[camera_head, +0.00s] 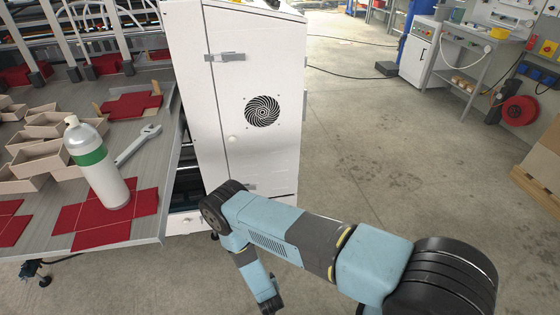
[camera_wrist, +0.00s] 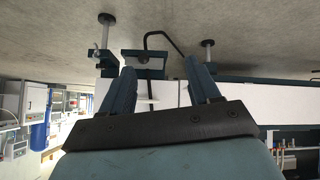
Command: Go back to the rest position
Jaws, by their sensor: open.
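My arm reaches from the lower right of the head view to the front of the white cabinet, then bends down. My gripper (camera_wrist: 158,67) shows in the wrist view with its two fingers spread apart and nothing between them. In the head view only a dark end of it shows low in the picture, near the bottom edge. The gripper hangs in front of the cabinet, apart from the table and the things on it. The wrist picture looks upside down, with the floor at the top and dark machine feet beyond the fingers.
The white cabinet (camera_head: 262,70) stands close behind the arm. Left of it, a grey table (camera_head: 150,210) holds a bottle (camera_head: 98,165), a wrench (camera_head: 138,143), red box blanks (camera_head: 112,222) and several open boxes (camera_head: 40,150). The concrete floor (camera_head: 370,150) on the right is clear.

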